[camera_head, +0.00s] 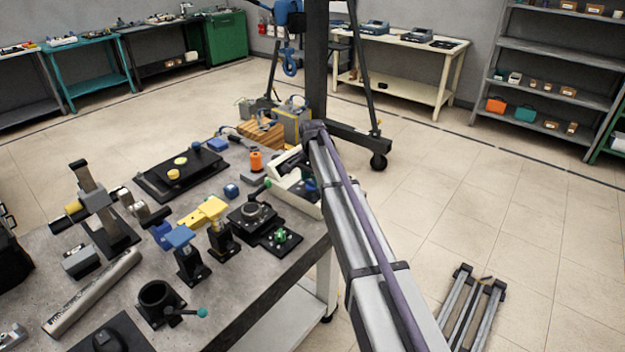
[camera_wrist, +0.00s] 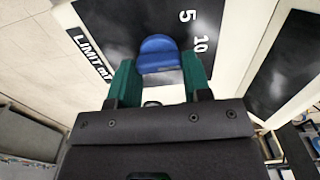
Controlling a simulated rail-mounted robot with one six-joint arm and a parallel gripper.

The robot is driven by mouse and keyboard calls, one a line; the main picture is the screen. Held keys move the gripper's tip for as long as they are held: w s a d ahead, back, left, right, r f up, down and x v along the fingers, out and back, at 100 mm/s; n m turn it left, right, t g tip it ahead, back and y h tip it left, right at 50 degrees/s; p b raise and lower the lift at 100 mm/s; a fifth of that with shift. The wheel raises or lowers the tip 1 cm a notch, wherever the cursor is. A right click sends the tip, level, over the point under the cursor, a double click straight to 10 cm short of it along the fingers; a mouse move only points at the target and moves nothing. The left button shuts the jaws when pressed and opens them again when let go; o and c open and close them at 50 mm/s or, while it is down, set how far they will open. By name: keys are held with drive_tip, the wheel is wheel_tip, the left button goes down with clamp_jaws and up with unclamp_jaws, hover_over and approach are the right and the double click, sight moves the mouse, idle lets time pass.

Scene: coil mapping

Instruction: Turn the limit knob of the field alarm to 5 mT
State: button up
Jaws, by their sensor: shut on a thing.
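The field alarm (camera_wrist: 235,40) fills the upper wrist view, with a black panel marked "LIMIT mT", "5" and "10". Its blue limit knob (camera_wrist: 158,50) sits on this panel, between the green fingers of my gripper (camera_wrist: 159,66). My gripper is shut on the knob. The "5" and "10" are printed up and to the right of the knob. No clear pointer on the knob shows, so its setting cannot be read. In the head view the field alarm (camera_head: 293,197) is a cream case at the bench's right edge, partly hidden by my arm.
The grey bench (camera_head: 225,285) holds several items left of the alarm: an orange spool (camera_head: 256,160), a yellow block (camera_head: 203,213), a black ring stand (camera_head: 252,214) and a silver tube (camera_head: 92,290). A hoist frame (camera_head: 316,60) stands behind. Floor to the right is mostly open.

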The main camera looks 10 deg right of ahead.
drive_tip(key=c, duration=0.3)
drive_tip(key=shift+n, duration=0.5)
drive_tip(key=n, duration=0.3)
drive_tip(key=shift+a+n, duration=0.1)
drive_tip(key=shift+n, duration=0.2)
drive_tip(key=shift+a+n, duration=0.15)
drive_tip(key=shift+n, duration=2.05)
drive_tip(key=o, duration=0.9)
drive_tip(key=shift+w, duration=0.1)
